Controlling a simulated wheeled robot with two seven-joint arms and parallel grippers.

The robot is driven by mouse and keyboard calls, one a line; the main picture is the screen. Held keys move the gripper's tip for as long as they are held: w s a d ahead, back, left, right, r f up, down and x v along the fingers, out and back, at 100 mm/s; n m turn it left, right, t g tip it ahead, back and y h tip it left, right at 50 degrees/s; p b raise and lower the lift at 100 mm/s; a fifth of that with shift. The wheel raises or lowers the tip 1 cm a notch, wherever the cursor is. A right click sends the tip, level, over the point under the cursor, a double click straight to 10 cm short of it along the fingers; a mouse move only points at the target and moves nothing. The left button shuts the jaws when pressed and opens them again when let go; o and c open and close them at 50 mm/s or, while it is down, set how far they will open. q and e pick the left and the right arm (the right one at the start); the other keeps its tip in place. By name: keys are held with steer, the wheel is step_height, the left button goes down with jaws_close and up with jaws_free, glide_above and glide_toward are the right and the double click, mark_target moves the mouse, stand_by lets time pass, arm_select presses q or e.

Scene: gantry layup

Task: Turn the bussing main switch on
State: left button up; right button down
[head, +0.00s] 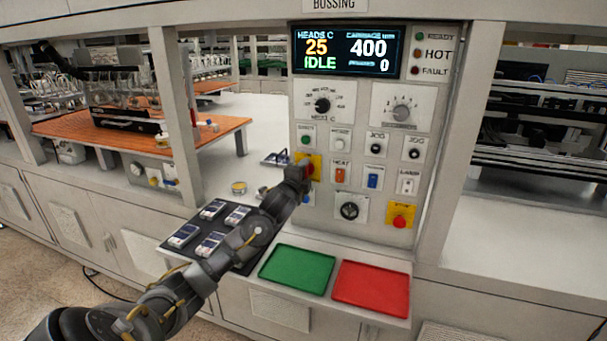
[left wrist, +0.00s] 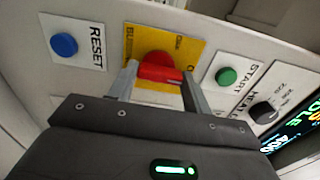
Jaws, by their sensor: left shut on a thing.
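The bussing main switch is a red knob (left wrist: 158,66) on a yellow plate (left wrist: 185,46), seen close up in the left wrist view. The plate's lettering is partly hidden, with "BU" and "O" showing. In the head view the yellow plate (head: 316,160) is on the left of the control panel, mostly behind my gripper. My left gripper (head: 303,172) reaches it from the lower left. In the left wrist view the gripper's fingers (left wrist: 158,82) are on either side of the red knob, shut on it. My right gripper is not in view.
A blue RESET button (left wrist: 64,45) and a green START button (left wrist: 226,76) flank the switch. The display (head: 348,51) reads IDLE. A red stop button (head: 399,221) is lower right. Below are a green tray (head: 297,269), a red tray (head: 371,288) and a dark mat with several devices.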

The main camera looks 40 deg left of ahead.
arm_select(q)
steer(key=o, duration=1)
steer(key=b+v, duration=0.3)
steer(key=v, duration=0.8)
steer(key=shift+b, duration=0.4)
steer(key=shift+a, duration=0.1)
